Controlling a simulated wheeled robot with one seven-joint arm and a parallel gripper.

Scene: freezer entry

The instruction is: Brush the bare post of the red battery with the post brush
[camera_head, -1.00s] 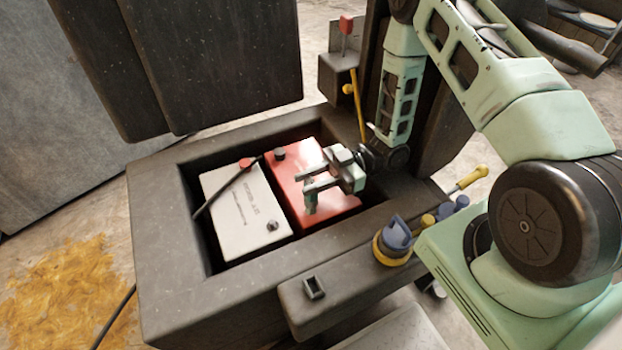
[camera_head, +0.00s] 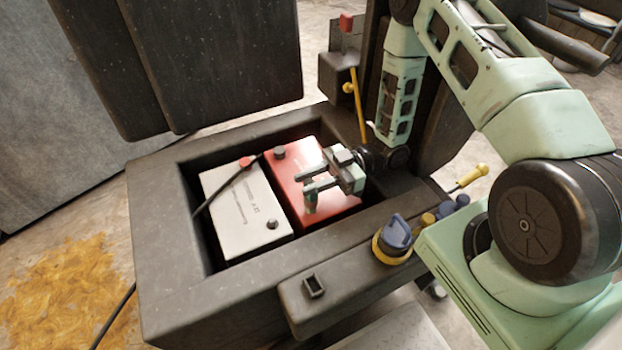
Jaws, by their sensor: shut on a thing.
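The red battery (camera_head: 290,178) sits in the dark tray at the right of the white battery (camera_head: 238,215). A dark post (camera_head: 279,153) shows at its far left corner.
A dark cable (camera_head: 228,187) crosses the white battery by its red post (camera_head: 246,162). A ledge in front holds a blue and yellow item (camera_head: 395,237), a yellow-handled tool (camera_head: 470,178) and an empty square holder (camera_head: 314,286). A yellow rod (camera_head: 357,105) stands behind.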

